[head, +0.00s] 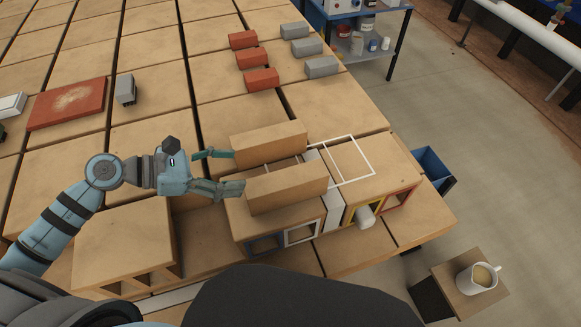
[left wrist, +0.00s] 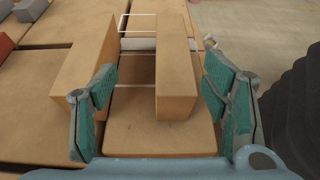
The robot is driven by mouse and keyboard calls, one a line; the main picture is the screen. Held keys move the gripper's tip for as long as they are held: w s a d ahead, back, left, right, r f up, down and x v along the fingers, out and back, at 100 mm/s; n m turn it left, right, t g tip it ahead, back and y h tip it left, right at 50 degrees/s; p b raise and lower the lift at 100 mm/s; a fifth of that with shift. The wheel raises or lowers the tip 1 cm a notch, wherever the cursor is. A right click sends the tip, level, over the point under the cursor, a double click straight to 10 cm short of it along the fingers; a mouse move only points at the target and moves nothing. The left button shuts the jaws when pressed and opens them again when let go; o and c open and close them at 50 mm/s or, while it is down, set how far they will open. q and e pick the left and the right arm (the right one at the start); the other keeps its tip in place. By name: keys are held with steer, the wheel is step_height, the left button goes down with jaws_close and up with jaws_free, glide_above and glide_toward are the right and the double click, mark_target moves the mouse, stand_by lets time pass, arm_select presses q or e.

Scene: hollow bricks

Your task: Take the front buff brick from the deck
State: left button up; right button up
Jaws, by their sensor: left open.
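Two long buff bricks lie side by side on the deck (head: 235,215). The front buff brick (head: 287,190) is nearer to me, and the rear buff brick (head: 268,143) is behind it. My left gripper (head: 237,170) is open and empty at the left ends of the bricks. In the left wrist view the front brick (left wrist: 177,75) lies ahead, between the two fingers (left wrist: 160,95) and closer to the right one. The left finger overlaps the rear brick (left wrist: 85,75) there. I cannot tell whether a finger touches a brick. My right gripper is not in view.
A white outline (head: 372,178) is marked right of the bricks. A white cup-like thing (head: 364,215) sits by a yellow-framed opening. A hollow buff block (head: 120,240) stands below my left arm. Red bricks (head: 252,59) and grey bricks (head: 307,47) stand farther back.

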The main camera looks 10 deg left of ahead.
mark_target(291, 176)
arm_select(q)
steer(key=d, duration=0.2)
steer(key=shift+d+f, duration=0.3)
steer(key=shift+d, duration=0.1)
steer(key=d, duration=0.1)
steer(key=d+f, duration=0.1)
steer(key=d+p, duration=0.1)
steer(key=shift+w+d+f, duration=0.15)
steer(key=shift+w+d, duration=0.1)
steer(key=shift+d, duration=0.1)
steer(key=x, duration=0.4)
steer(key=w+a+p+x, duration=0.1)
steer(key=x, duration=0.1)
steer(key=shift+d+f, duration=0.15)
steer(key=shift+f, duration=0.2)
steer(key=shift+s+d, duration=0.15)
steer(key=shift+s, duration=0.1)
steer(key=shift+c, duration=0.8)
steer(key=c, duration=0.3)
steer(key=shift+w, duration=0.1)
jaws_close()
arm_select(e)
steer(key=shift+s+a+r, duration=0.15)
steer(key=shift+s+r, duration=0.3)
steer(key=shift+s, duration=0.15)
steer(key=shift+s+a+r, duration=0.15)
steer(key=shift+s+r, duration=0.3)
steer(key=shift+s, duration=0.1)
